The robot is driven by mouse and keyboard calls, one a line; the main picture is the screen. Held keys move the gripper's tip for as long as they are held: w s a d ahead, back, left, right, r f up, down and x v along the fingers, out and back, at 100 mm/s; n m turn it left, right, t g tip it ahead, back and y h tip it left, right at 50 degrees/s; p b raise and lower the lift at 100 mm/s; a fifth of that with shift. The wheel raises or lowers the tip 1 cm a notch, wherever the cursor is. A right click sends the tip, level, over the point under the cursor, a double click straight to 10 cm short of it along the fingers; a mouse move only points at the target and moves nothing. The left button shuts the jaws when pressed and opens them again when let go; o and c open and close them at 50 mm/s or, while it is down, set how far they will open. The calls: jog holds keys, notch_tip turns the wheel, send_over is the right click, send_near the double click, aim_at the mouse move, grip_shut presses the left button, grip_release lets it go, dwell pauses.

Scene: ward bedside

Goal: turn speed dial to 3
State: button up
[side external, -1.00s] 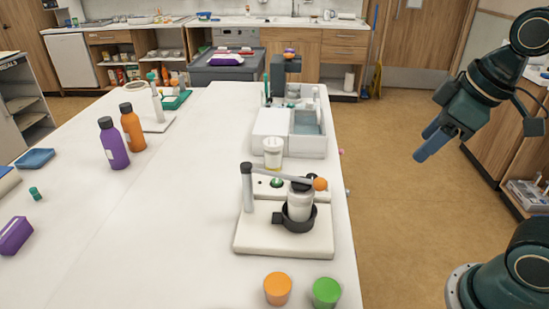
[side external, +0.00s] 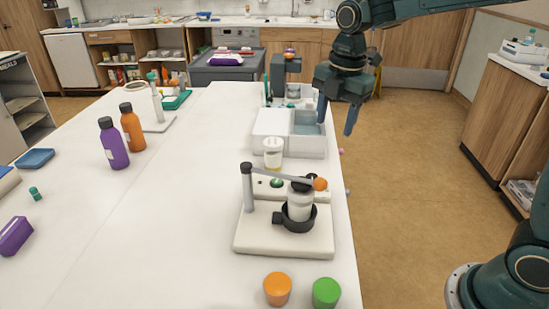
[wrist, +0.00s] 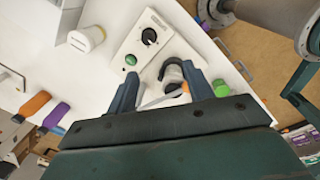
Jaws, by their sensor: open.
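The speed dial, a black round knob (wrist: 149,37), sits on a white panel (wrist: 133,27) beside a green button (wrist: 130,60) in the wrist view. A pale mark shows on the knob, but its setting is too small to read. In the side view the green button (side external: 277,183) shows on the panel, and the dial is mostly hidden behind the lever press. My gripper (side external: 336,114) is open and empty, raised near the table's right edge beyond the panel. In the wrist view its fingers (wrist: 162,90) are spread, with the dial ahead of them.
A lever press with an orange ball (side external: 320,184) and a jar (side external: 299,205) in a black ring stands in front of the panel. Orange (side external: 277,289) and green (side external: 326,293) cups stand in front.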

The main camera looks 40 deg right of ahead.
aim_at(312, 176)
jog(key=w+f+n+g, duration=0.1)
jog(key=w+f+n, duration=0.3)
jog(key=shift+w+a, duration=0.15)
jog(key=shift+w, duration=0.15)
notch_tip(312, 176, down, 14)
jog(key=shift+r, duration=0.1)
dwell(0.7)
jog(key=c, duration=1)
